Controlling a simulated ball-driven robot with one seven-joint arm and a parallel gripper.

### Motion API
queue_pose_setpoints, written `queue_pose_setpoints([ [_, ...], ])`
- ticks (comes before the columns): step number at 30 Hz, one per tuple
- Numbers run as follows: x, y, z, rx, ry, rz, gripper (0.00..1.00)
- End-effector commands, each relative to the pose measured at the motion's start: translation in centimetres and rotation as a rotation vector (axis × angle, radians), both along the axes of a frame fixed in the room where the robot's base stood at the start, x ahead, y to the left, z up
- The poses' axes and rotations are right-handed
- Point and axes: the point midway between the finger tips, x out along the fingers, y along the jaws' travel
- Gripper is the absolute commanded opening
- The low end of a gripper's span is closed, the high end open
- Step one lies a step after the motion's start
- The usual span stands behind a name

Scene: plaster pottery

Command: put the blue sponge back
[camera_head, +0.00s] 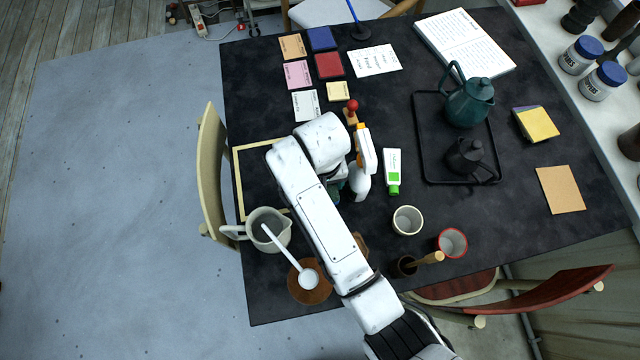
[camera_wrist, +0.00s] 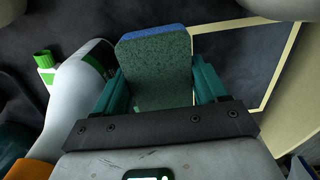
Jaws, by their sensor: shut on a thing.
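The blue sponge (camera_wrist: 155,50) shows in the wrist view as a speckled dark-green face with a blue far edge. My gripper (camera_wrist: 152,88) has its teal fingers on both sides of it and is shut on it. A cream outlined rectangle (camera_head: 238,185) lies on the black table, left of my arm in the head view. Its line also shows beyond the sponge in the wrist view (camera_wrist: 284,68). In the head view my arm hides the sponge, most of the gripper and the rectangle's right part. I cannot tell whether the sponge touches the table.
A jug (camera_head: 270,229) and a brown round piece (camera_head: 308,292) are near the front left. Cups (camera_head: 407,220) stand right of my arm.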

Motion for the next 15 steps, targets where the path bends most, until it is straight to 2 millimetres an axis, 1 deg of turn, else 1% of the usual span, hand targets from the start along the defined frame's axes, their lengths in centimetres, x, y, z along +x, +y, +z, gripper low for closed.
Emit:
queue_pose_setpoints([
  [1,-0.1,0.0,-0.6,-0.002,0.002,0.001,0.44],
  [5,0.0,0.0,-1.6,0.000,0.001,0.001,0.44],
  [12,0.0,0.0,-4.8,-0.002,0.002,0.001,0.44],
  [15,0.0,0.0,-5.5,0.000,0.000,0.001,0.44],
])
